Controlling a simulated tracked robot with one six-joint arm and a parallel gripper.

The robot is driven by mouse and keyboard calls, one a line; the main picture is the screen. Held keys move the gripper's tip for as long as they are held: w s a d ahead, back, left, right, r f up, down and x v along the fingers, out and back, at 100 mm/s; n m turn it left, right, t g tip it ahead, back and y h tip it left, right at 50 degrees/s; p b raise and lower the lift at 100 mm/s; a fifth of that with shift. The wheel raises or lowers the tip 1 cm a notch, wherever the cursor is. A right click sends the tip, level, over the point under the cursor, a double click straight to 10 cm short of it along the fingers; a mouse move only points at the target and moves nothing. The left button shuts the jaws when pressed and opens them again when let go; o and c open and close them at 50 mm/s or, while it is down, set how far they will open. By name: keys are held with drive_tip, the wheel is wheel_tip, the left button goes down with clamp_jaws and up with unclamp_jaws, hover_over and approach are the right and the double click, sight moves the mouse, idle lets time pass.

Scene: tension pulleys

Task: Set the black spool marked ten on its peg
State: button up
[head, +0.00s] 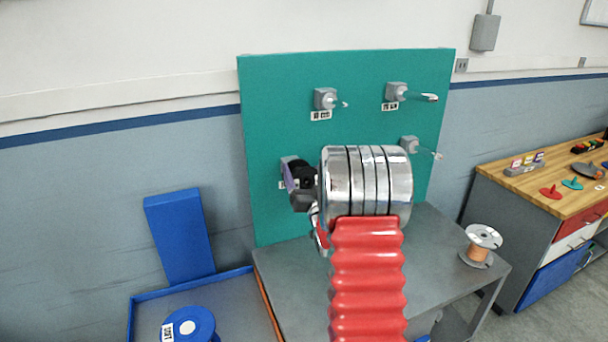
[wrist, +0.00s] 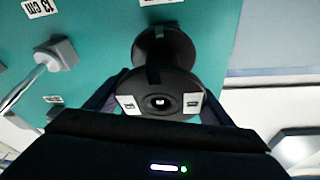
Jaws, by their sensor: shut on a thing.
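A black spool (wrist: 158,72) with two white labels on its near flange is between my gripper's fingers (wrist: 160,98) in the wrist view. The label text is too small to read. A small bright spot shows in its centre hole; I cannot tell whether it is a peg end. In the head view my gripper (head: 301,186) is at the lower left of the teal board (head: 275,115), in front of a grey peg mount (head: 287,162) that is mostly hidden. Other pegs stand bare at upper left (head: 326,98), upper right (head: 398,92) and lower right (head: 410,145).
A grey table (head: 440,245) under the board carries a copper-wound spool (head: 478,250). A blue spool (head: 188,325) is in a blue-edged tray at lower left. A wooden-topped bench (head: 520,180) with small parts stands at right. My arm hides the board's lower middle.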

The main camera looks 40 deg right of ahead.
drive_tip(key=shift+w+d+f, duration=0.1)
drive_tip(key=shift+w+d, duration=0.15)
drive_tip(key=shift+w, duration=0.6)
idle(0.3)
drive_tip(key=o, duration=1.2)
drive_tip(key=v, duration=1.3)
drive_tip(key=shift+s+a+f, duration=0.15)
drive_tip(key=shift+s, duration=0.2)
